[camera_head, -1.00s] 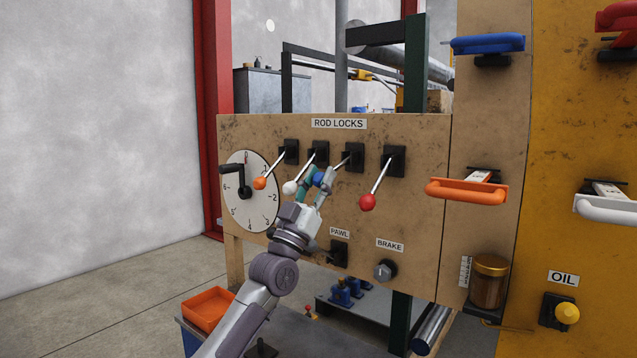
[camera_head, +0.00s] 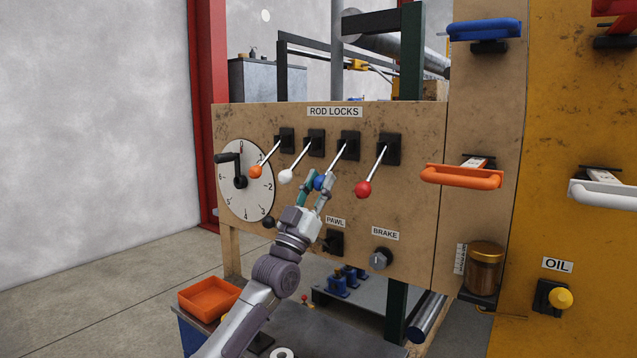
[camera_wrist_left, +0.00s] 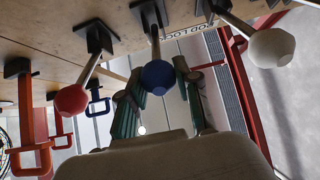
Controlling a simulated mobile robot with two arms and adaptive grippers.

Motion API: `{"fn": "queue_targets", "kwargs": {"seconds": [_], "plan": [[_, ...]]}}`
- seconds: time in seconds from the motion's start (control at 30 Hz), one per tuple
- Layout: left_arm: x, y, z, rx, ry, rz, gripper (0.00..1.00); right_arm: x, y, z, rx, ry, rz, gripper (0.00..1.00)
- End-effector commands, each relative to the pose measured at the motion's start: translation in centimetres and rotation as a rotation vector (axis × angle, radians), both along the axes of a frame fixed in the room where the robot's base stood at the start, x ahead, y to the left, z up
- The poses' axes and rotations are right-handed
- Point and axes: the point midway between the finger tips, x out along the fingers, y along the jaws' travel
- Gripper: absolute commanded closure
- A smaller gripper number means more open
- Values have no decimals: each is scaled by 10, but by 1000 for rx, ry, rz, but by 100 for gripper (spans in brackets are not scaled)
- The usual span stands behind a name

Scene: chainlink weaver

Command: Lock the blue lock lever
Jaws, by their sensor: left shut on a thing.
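The blue lock lever is the third from the left under the ROD LOCKS label. Its blue knob (camera_head: 324,182) hangs at the end of a metal rod slanting down and left from a black mount (camera_head: 348,146). My left gripper (camera_head: 317,190) is shut on the blue knob, with teal finger pads beside it. In the left wrist view the blue knob (camera_wrist_left: 158,77) is in the middle, with the fingers (camera_wrist_left: 162,108) on either side. The right gripper is not in view.
Orange (camera_head: 255,171), white (camera_head: 285,176) and red (camera_head: 363,189) knobs are on neighbouring levers slanting down. A dial (camera_head: 247,195) is at the left, a brake knob (camera_head: 381,258) below right. A black ball (camera_head: 268,221) sits left of my wrist. An orange tray (camera_head: 209,298) stands lower left.

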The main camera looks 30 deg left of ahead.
Motion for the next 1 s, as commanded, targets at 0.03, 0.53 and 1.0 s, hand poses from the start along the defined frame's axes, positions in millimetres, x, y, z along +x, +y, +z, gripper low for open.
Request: {"fn": "queue_targets", "kwargs": {"seconds": [0.03, 0.53, 1.0], "plan": [[3, -2, -7, 2, 15, -2, 100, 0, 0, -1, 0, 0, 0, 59], [1, -1, -3, 1, 6, -1, 42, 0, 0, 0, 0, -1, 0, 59], [-34, 2, -42, 1, 9, -1, 42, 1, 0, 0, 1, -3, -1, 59]]}}
